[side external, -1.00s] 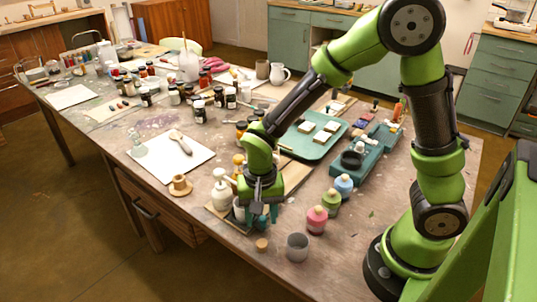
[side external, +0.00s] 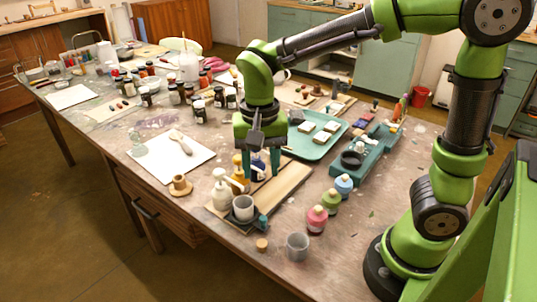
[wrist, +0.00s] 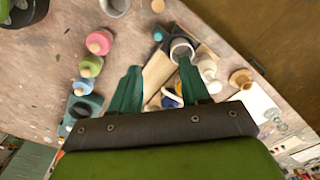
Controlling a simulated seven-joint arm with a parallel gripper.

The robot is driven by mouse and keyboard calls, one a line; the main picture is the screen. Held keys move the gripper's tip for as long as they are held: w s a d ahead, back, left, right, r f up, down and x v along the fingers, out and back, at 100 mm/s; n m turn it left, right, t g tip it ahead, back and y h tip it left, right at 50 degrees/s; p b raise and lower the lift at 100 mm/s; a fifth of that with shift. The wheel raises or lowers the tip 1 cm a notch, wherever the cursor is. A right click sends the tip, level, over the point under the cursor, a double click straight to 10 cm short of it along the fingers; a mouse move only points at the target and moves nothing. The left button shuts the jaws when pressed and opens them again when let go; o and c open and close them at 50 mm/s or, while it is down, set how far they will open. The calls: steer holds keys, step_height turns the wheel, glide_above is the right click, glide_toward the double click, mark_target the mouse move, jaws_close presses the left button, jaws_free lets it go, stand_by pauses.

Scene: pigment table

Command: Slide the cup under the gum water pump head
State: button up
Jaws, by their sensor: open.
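A light grey cup (side external: 243,208) stands upright on a wooden board at the table's front edge, close beside a white pump bottle (side external: 221,188). An amber pump bottle with a yellow part (side external: 238,172) stands just behind. I cannot read which pump is the gum water, nor tell whether the cup is exactly under a spout. In the wrist view the cup (wrist: 181,51) shows beside the white bottle (wrist: 207,68). My gripper (side external: 262,174) is open and empty, raised above the board behind the cup and apart from it. Its fingers (wrist: 160,76) also show in the wrist view.
A small teal piece (side external: 261,222) sits at the cup's right. A cork (side external: 262,245) and a grey beaker (side external: 297,246) stand near the front edge. Pink (side external: 317,220), green (side external: 331,202) and blue (side external: 344,186) bottles stand to the right. The board's right part (side external: 290,183) is clear.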

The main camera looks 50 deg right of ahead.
steer(key=shift+r, duration=1.2)
steer(key=s+d+r+n+t+y, duration=0.2)
steer(key=s+d+r+n+t, duration=0.1)
steer(key=s+d+n+t, duration=0.2)
steer(key=s+t, duration=0.2)
steer(key=s, duration=0.1)
steer(key=shift+d+r, duration=0.35)
steer(key=shift+d, duration=0.05)
